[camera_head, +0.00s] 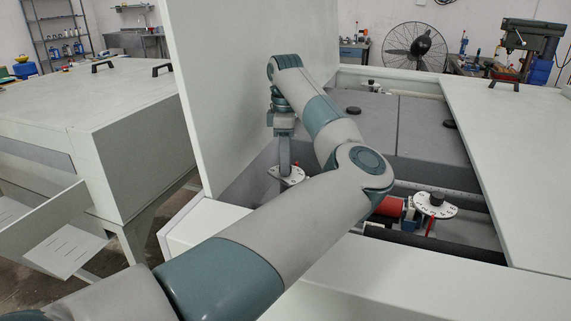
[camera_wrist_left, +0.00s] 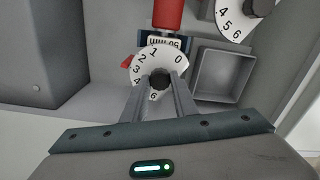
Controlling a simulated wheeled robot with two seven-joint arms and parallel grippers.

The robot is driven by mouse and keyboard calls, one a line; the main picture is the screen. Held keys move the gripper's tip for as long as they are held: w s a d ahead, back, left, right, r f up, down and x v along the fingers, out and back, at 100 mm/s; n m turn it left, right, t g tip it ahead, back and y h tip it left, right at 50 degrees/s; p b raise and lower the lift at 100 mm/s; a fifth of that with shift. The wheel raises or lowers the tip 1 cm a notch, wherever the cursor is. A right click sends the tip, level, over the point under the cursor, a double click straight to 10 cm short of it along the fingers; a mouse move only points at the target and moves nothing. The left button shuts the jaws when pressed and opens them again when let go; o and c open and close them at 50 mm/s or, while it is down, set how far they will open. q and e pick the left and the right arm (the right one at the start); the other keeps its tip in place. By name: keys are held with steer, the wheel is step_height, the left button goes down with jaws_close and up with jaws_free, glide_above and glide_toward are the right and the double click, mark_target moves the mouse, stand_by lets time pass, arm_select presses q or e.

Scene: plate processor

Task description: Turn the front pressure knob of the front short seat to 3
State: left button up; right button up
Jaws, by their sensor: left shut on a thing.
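In the left wrist view a white numbered dial (camera_wrist_left: 172,54) has a dark round knob (camera_wrist_left: 159,79) at its centre. My left gripper (camera_wrist_left: 160,86) is shut on this knob, one finger on each side. A red pointer (camera_wrist_left: 126,62) sits at the dial's left edge, by the 2 and 3 and looking closest to the 3. The fingers hide part of the lower numbers. In the head view the dial (camera_head: 290,174) shows under my left gripper (camera_head: 284,168), inside the open machine; the knob is hidden there. My right gripper is not in view.
A second dial (camera_head: 447,211) with a black knob (camera_head: 436,198) stands to the right beside a red cylinder (camera_head: 391,207). A raised white panel (camera_head: 205,80) stands left of the gripper. A square box (camera_wrist_left: 223,73) lies right of the held dial.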

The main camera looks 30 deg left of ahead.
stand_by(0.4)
arm_select(q)
steer(key=o, duration=1)
steer(key=shift+o, duration=0.2)
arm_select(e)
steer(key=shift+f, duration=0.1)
arm_select(q)
steer(key=shift+r, duration=0.55)
step_height(320, 180, up, 16)
steer(key=b, duration=0.1)
steer(key=shift+r, duration=0.15)
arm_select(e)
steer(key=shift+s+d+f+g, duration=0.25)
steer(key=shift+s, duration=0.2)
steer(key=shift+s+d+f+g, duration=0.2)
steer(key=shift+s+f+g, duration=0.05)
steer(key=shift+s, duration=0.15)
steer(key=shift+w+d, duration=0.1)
